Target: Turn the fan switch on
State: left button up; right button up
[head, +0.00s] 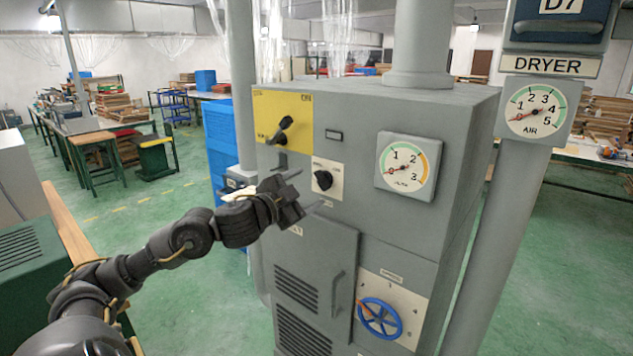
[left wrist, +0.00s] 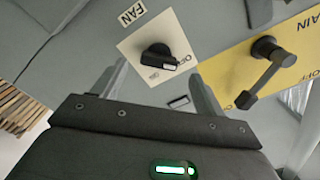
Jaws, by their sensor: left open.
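The fan switch is a black rotary knob (head: 322,181) on a white plate (head: 336,190) on the grey cabinet's front. In the left wrist view the knob (left wrist: 157,57) sits beside the "FAN" label, and its white mark points right, toward the letters "OFF". My left gripper (head: 309,188) is open and empty, just in front of and slightly below-left of the knob in the head view. In the left wrist view its two fingers (left wrist: 158,90) point toward the plate on either side of the knob, apart from it. My right gripper is not in view.
A yellow plate (head: 299,106) with a black lever (head: 283,130) is up-left of the fan plate. A gauge (head: 407,163) is to the right. A blue handwheel (head: 379,318) and a door handle (head: 336,294) are below. A thick pipe (head: 506,200) stands at the right.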

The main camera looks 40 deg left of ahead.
aim_at(318, 183)
pick_arm(q)
jog(key=shift+w+p, duration=0.5)
jog(key=shift+w, duration=1.65)
jog(key=shift+c, duration=0.4)
jog(key=c, duration=0.9)
